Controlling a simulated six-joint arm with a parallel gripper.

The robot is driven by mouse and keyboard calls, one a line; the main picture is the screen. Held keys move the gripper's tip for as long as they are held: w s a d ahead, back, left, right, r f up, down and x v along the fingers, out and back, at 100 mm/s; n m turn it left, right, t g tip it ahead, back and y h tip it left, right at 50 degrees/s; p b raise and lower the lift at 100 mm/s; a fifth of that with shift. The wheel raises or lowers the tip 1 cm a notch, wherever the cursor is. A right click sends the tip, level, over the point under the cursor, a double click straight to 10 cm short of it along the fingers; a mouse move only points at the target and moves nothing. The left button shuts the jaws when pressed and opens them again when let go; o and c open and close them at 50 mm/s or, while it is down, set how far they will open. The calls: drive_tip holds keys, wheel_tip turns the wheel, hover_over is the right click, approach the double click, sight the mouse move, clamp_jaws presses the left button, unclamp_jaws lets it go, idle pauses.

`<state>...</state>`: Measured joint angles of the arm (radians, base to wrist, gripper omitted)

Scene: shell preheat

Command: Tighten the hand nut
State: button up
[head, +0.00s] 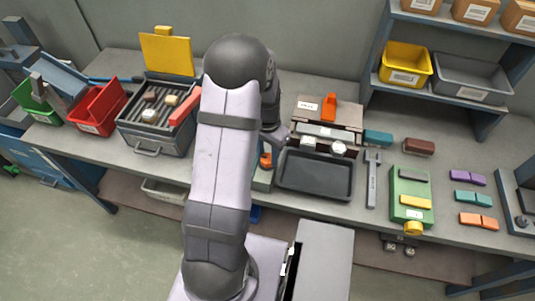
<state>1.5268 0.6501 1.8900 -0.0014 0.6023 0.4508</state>
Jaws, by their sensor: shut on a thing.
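My gripper (268,148) is only partly in view, beside and behind my own pale upper arm. It points down over an orange piece (265,161), which looks like the hand nut and sits on a greenish block (262,180) at the table's front edge. The gripper is shut on this piece. The fingertips and most of the block are hidden by my arm, so I cannot tell how far the nut is turned or whether a gap shows under it.
A black tray (316,189) lies just right of the gripper, with an orange-handled fixture (329,106) behind it. A grey toaster-like box (150,139) with a raised yellow lid stands left. A wrench (371,180) and a green unit with a yellow knob (413,228) lie right.

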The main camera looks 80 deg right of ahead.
sight(267, 158)
drive_tip(key=shift+r, duration=0.1)
drive_tip(key=o, duration=1.1)
drive_tip(key=shift+c, duration=0.2)
drive_tip(key=shift+r+b, duration=1.05)
drive_tip(key=shift+r, duration=2.6)
